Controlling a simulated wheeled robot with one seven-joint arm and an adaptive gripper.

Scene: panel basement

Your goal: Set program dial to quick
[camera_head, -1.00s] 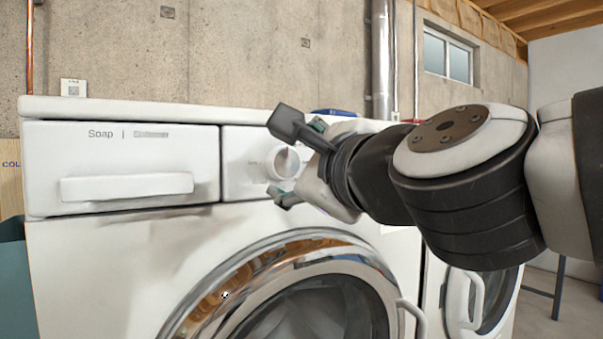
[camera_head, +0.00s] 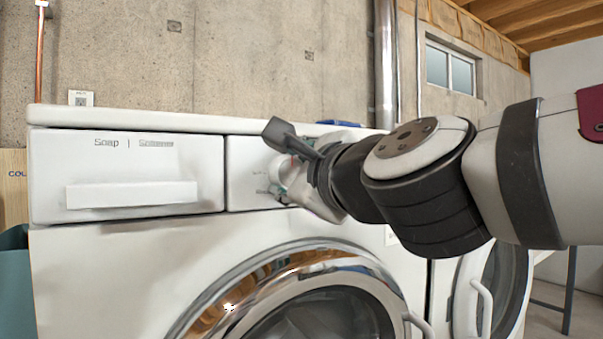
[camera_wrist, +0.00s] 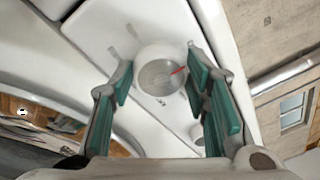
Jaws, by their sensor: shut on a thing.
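The program dial (camera_wrist: 160,72) is a round white knob with a red pointer line on the washer's front panel. In the wrist view it sits between the fingertips of my gripper (camera_wrist: 160,80), and the red line points to the right and slightly up. My gripper (camera_head: 282,167) is shut on the dial, with a teal-padded finger on each side. In the head view the gripper hides most of the dial (camera_head: 281,172). Small marks show on the panel around the dial, but their words are too small to read.
The soap drawer (camera_head: 130,172) is left of the dial, and the round chrome-rimmed door (camera_head: 235,310) is below. A smaller round knob (camera_wrist: 197,133) is on the same panel. A second machine (camera_head: 480,290) stands to the right. A blue item (camera_head: 340,123) lies on top.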

